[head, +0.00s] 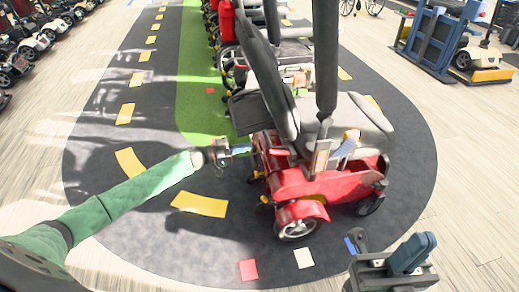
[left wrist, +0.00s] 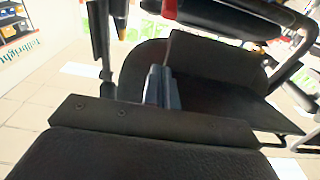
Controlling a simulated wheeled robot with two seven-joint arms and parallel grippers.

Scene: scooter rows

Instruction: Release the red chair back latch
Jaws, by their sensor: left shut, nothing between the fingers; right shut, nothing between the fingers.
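A red scooter (head: 325,187) with a grey seat (head: 362,125) and dark upright back parts (head: 268,80) stands on the dark mat. My left gripper (head: 243,150) is at the scooter's left side, close to its red body. In the left wrist view its closed fingers (left wrist: 162,88) point at dark panels (left wrist: 205,65), with nothing held. My right gripper (head: 412,253) is shut and empty at the lower right, away from the scooter.
More scooters (head: 285,50) stand in a row behind the red one. Another row (head: 45,30) is at the far left. A blue display stand (head: 437,40) is at the back right. The dark mat (head: 110,170) and the pale floor at right (head: 475,170) have free room.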

